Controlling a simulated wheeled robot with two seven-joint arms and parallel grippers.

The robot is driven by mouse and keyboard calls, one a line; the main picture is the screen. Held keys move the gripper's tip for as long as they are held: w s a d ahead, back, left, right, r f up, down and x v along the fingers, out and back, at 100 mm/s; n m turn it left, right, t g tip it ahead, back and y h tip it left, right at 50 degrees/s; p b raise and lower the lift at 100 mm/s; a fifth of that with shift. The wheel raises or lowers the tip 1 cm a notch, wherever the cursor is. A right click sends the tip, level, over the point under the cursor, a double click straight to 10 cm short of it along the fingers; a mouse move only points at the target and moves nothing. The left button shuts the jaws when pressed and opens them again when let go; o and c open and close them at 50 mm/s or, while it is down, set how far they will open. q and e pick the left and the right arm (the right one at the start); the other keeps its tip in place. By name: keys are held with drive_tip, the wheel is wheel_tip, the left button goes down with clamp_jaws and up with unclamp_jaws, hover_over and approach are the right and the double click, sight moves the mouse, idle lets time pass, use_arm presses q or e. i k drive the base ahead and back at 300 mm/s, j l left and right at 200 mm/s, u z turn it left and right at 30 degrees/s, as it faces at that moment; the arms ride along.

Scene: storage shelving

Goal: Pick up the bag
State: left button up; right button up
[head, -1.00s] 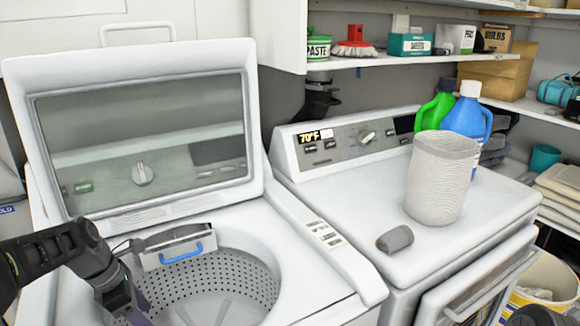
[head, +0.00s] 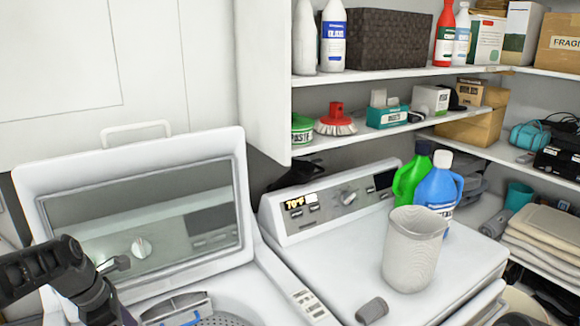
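A small teal bag-like item with a handle (head: 527,136) lies on the right-hand shelf in the head view; it is the only thing that looks like a bag. My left arm comes in at the lower left, in front of the open washer lid. Its gripper is cut off by the bottom edge, so its fingertips are hidden. It is far from the teal item, across the washer and dryer. My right gripper is not clearly seen; only a dark shape shows at the bottom right edge.
The open washer lid (head: 150,215) stands at left. On the dryer (head: 325,255) are a white ribbed basket (head: 412,255), a grey roll (head: 372,311), a green jug (head: 408,180) and a blue jug (head: 437,190). A black device (head: 560,160) and folded towels (head: 545,232) crowd the right shelves.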

sight(412, 248)
drive_tip(key=k+l, duration=0.75)
drive_tip(key=l, duration=0.2)
